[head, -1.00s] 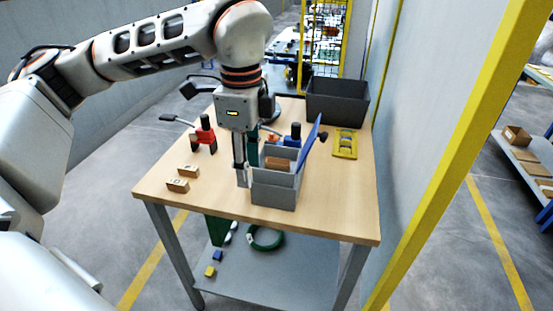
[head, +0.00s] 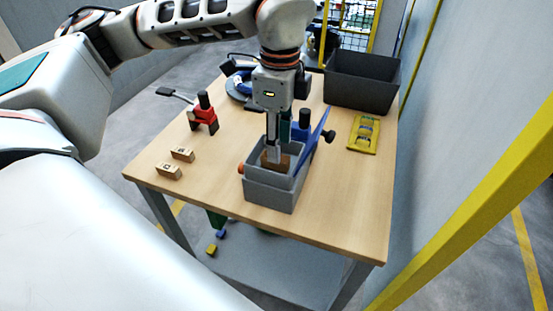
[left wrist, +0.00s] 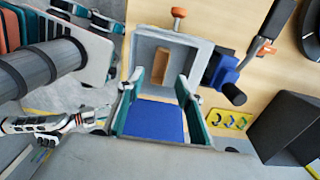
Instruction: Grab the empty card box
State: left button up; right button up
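A grey open-topped box (head: 267,196) stands on the table with a small brown card box (head: 276,163) inside. In the left wrist view the card box (left wrist: 160,66) shows as a tan rectangle on the floor of the grey box. My left gripper (head: 273,155) points down into the grey box from above. Its teal fingers (left wrist: 161,80) are apart, and nothing is clearly clamped between them. Whether they touch the card box cannot be told. A blue tilted panel (left wrist: 155,122) rises on the right side of the grey box in the head view.
A red clamp (head: 203,115) stands at left, with two small wooden blocks (head: 182,154) before it. A blue clamp (left wrist: 222,74) stands close behind the grey box. A dark bin (head: 362,82) and yellow tray (head: 363,134) are at right.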

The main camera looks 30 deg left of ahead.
pick_arm(q)
jog(key=shift+s+f, duration=0.1)
jog(key=shift+f, duration=1.9)
jog(key=c, duration=0.8)
jog(key=shift+c, duration=0.2)
jog(key=shift+r, duration=0.1)
